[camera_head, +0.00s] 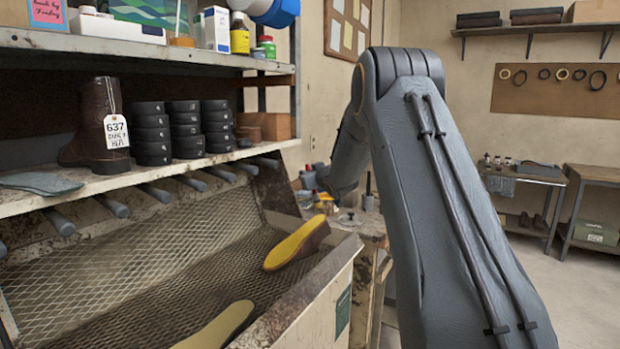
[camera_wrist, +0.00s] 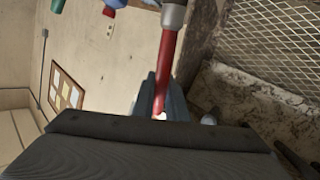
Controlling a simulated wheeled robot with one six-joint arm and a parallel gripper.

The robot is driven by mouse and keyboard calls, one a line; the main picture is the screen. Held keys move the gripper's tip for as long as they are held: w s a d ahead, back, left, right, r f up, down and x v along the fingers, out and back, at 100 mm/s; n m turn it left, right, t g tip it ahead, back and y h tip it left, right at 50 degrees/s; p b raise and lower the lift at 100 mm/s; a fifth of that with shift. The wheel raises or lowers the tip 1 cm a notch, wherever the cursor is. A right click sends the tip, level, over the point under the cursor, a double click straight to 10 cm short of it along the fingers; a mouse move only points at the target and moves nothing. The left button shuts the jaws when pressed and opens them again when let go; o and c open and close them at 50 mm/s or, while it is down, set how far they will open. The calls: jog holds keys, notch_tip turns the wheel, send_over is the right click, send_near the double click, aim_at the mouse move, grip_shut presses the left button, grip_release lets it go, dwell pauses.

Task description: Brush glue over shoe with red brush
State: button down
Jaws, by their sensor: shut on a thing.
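My gripper (camera_wrist: 158,100) is shut on the red brush (camera_wrist: 169,62), whose red handle runs up to a pale metal collar at the top edge of the wrist view. The bristles are out of that view. In the head view my arm hides most of the gripper, and I cannot make out the brush there. A second yellow sole (camera_head: 217,328) is cut off by the bottom edge. No glue pot is clearly identifiable.
The mesh rack (camera_head: 130,262) has a raised front wall (camera_head: 315,290). A shelf above holds a brown boot (camera_head: 97,125) tagged 637 and stacked black rolls (camera_head: 151,134). Bottles and a small workbench (camera_head: 365,222) stand behind my arm. Open floor lies at right.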

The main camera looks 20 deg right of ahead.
jog(key=shift+r, duration=0.2)
dwell(0.4)
jog(key=r, duration=0.1)
jog(key=a+r+p, duration=0.1)
jog(key=r, duration=0.1)
jog(key=a+r+p, duration=0.1)
jog(key=r, duration=0.1)
jog(key=shift+w+a+r, duration=0.15)
jog(key=shift+w+r, duration=0.05)
jog(key=shift+w, duration=0.05)
dwell(0.8)
